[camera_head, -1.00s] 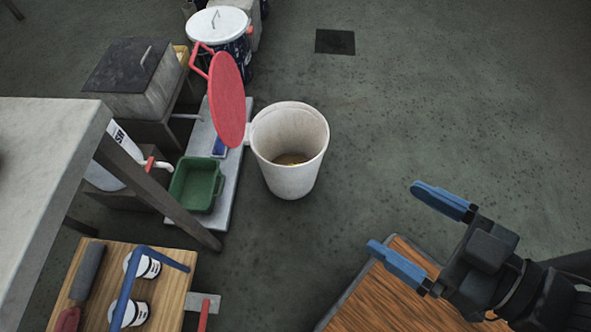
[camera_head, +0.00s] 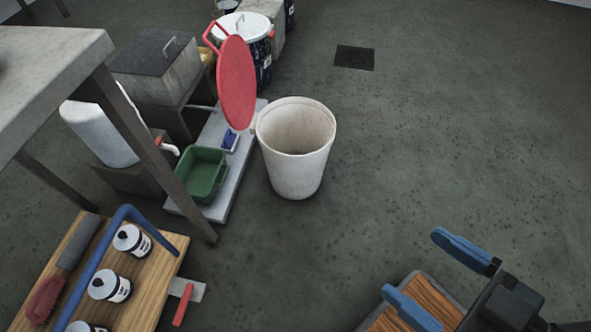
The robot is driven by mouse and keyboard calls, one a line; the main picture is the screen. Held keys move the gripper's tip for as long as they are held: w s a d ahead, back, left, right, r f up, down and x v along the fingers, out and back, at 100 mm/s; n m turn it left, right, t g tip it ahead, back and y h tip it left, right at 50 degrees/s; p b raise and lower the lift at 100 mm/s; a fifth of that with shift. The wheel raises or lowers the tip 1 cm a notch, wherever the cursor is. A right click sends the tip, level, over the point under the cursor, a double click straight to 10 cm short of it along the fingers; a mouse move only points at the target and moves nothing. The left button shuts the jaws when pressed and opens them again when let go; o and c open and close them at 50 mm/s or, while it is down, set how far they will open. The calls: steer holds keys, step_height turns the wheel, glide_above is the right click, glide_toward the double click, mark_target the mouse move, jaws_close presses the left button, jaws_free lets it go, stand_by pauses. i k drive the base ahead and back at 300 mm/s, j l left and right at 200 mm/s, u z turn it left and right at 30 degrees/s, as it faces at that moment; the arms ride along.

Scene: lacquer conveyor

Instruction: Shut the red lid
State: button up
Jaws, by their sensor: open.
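The red lid (camera_head: 237,83) is a round disc standing upright, open, at the left edge of a white bucket (camera_head: 297,172). A red handle loop sticks out from the lid's upper left side. The bucket's mouth is uncovered and its inside shows. My gripper (camera_head: 424,272) has two blue fingers spread apart with nothing between them. It is at the lower right, well apart from the lid and the bucket.
A green tub (camera_head: 202,175) stands on a pale platform (camera_head: 228,187) left of the bucket. A table (camera_head: 62,52) is at the upper left. A wooden board with small cans (camera_head: 132,240) is at the lower left. The floor (camera_head: 440,150) right of the bucket is clear.

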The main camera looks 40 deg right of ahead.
mark_target(235, 76)
steer(key=i+j, duration=0.75)
steer(key=i, duration=0.1)
